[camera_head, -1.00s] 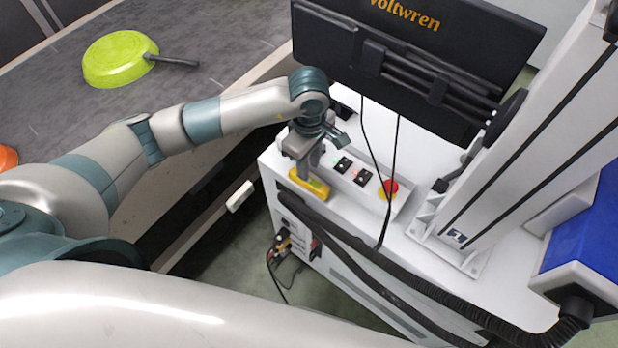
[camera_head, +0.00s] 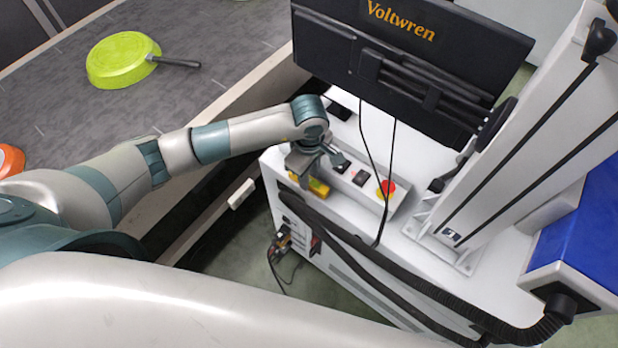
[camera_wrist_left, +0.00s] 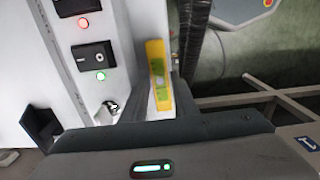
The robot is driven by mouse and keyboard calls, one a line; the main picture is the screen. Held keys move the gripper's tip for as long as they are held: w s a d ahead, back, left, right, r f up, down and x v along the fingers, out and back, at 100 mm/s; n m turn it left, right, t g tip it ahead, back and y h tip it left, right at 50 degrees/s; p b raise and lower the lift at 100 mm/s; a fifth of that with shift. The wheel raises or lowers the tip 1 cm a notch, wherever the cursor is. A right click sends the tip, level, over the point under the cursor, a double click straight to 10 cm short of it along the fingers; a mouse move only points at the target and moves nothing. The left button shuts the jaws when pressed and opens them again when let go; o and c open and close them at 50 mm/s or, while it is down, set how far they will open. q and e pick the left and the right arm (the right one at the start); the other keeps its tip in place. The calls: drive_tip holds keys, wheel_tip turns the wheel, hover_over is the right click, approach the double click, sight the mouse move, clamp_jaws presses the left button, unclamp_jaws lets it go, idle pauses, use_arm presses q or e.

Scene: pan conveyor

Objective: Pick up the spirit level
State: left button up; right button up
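The spirit level (camera_head: 318,187) is a small yellow bar with green vials. It lies at the near left edge of the white cabinet's top, partly hidden by my left gripper (camera_head: 306,172). In the left wrist view the level (camera_wrist_left: 158,72) shows between the two dark fingers of the left gripper (camera_wrist_left: 162,95), with one finger close along each side. No clear gap shows there, but whether the fingers press on it cannot be told. My right gripper is not in view.
The white cabinet (camera_head: 400,262) carries a switch box with a red emergency button (camera_head: 386,188) beside the level. A black monitor (camera_head: 410,60) and hanging cables stand behind. A green pan (camera_head: 122,60) lies on the grey conveyor (camera_head: 60,110) at left.

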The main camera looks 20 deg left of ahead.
sight(312, 181)
use_arm(q)
drive_tip(key=shift+f, duration=0.65)
clamp_jaws()
drive_tip(key=shift+r, duration=0.1)
drive_tip(key=shift+r+b, duration=0.3)
drive_tip(key=shift+r, duration=0.1)
drive_tip(key=r+b, duration=0.2)
drive_tip(key=r, duration=0.1)
drive_tip(key=shift+d+r, duration=0.15)
drive_tip(key=shift+d, duration=0.2)
drive_tip(key=s+d+r+b, duration=0.3)
drive_tip(key=d+r, duration=0.3)
drive_tip(key=d, duration=0.4)
drive_tip(key=shift+s+r+b, duration=0.4)
drive_tip(key=shift+s, duration=0.2)
